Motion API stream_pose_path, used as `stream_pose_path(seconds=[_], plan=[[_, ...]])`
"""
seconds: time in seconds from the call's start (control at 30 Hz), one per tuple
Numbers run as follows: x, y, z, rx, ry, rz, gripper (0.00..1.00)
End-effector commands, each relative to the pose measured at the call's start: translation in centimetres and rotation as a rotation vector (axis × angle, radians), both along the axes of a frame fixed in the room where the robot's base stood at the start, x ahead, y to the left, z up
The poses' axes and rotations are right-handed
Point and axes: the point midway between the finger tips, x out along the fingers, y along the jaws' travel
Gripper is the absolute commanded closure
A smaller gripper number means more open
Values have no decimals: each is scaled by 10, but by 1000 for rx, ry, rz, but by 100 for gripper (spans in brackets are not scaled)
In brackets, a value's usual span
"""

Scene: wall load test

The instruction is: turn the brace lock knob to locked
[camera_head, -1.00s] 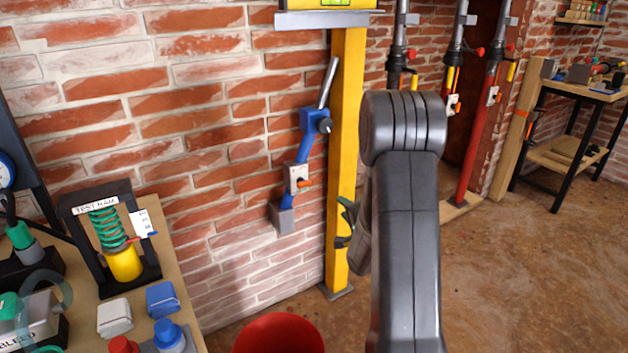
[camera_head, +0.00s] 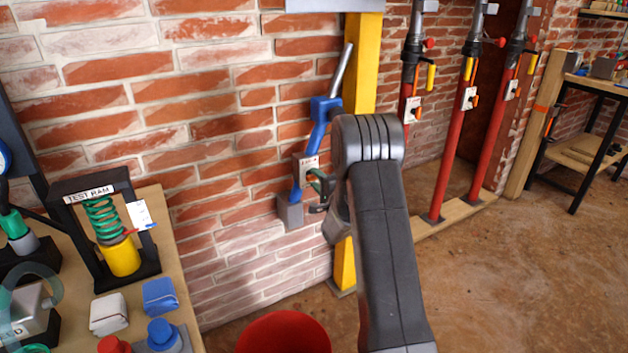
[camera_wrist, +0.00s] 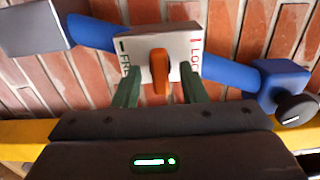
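The brace lock knob (camera_wrist: 159,72) is an orange lever on a pale plate (camera_wrist: 185,42), marked FREE on the left and LOCK on the right in the wrist view. The knob stands upright in that picture, between the two words. My gripper (camera_wrist: 160,84) is open, its two green fingers on either side of the knob with gaps visible. In the head view my gripper (camera_head: 318,190) is at the plate (camera_head: 309,166) on the blue brace (camera_head: 320,126) and hides the knob.
A yellow post (camera_head: 361,65) stands right beside the brace. A red bucket (camera_head: 283,335) is on the floor below. A bench with a test ram (camera_head: 122,258) is at the left. Red props (camera_head: 452,150) stand at the right, with open floor in front.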

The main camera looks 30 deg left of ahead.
Motion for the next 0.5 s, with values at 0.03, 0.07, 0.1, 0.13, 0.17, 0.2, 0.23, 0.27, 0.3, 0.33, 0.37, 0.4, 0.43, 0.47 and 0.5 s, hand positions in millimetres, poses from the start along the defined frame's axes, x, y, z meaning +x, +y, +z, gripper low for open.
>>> stream_pose_path(seconds=[0.03, 0.07, 0.1, 0.13, 0.17, 0.2, 0.23, 0.27, 0.3, 0.33, 0.37, 0.4, 0.43, 0.47, 0.5], plan=[[3, 6, -1, 0, -1, 1, 62], [4, 9, -1, 0, -1, 1, 62], [6, 12, -1, 0, -1, 1, 62], [7, 14, -1, 0, -1, 1, 62], [8, 16, 0, 0, -1, 1, 62], [9, 17, 0, 0, -1, 1, 62], [9, 18, 0, 0, 0, 1, 62], [9, 19, 0, 0, 0, 1, 62], [10, 19, 0, -1, 0, 0, 62], [10, 20, 0, -1, 0, 0, 62], [10, 20, 0, -1, 0, 0, 62], [10, 20, 0, -1, 0, 0, 62], [10, 20, 0, -1, 0, 0, 62], [10, 20, 0, -1, 0, 0, 62], [10, 19, 0, -1, 0, 0, 62]])
